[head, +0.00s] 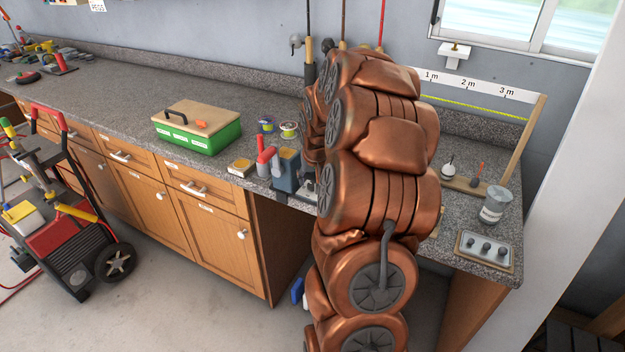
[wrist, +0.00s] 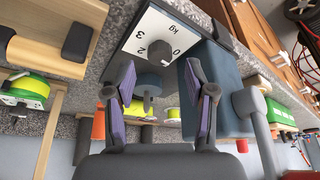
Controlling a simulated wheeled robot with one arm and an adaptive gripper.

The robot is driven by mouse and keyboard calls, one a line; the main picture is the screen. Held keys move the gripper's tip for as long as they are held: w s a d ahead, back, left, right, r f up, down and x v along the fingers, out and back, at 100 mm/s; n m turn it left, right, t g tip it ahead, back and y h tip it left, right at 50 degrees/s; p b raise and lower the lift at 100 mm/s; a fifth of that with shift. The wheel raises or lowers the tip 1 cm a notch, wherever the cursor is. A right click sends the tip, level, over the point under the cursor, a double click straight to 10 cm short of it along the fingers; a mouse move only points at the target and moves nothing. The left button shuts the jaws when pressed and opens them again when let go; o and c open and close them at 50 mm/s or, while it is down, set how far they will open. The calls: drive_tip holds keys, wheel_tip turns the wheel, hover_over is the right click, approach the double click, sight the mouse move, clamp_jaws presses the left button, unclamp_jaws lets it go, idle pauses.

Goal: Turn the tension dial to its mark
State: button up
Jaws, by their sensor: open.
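The dial plate (wrist: 183,31) is white with dark numbers and "kg", and appears upside down in the wrist view. A dark round knob (wrist: 158,50) sits at its edge, near the 2 and 0; I take it for the tension dial. Its pointer and any mark cannot be made out. My gripper (wrist: 160,66) is open, with purple-padded fingers on either side of the knob, and I see nothing held. Contact cannot be told. A blue-grey round part with a short stem (wrist: 148,84) also shows between the fingers. The blue-grey device (head: 286,172) stands at the counter's edge in the head view.
My copper-coloured arm hides part of the counter. A red-handled item (head: 266,155) stands beside the device. A green box (head: 197,134), line spools (head: 288,130), a glass jar (head: 494,205) and a grey tray (head: 485,251) are on the counter.

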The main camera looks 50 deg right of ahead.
sight(312, 184)
drive_tip(key=shift+p+x, duration=0.45)
drive_tip(key=shift+x, duration=1.05)
drive_tip(key=shift+c, duration=0.3)
drive_tip(key=shift+f, duration=0.1)
clamp_jaws()
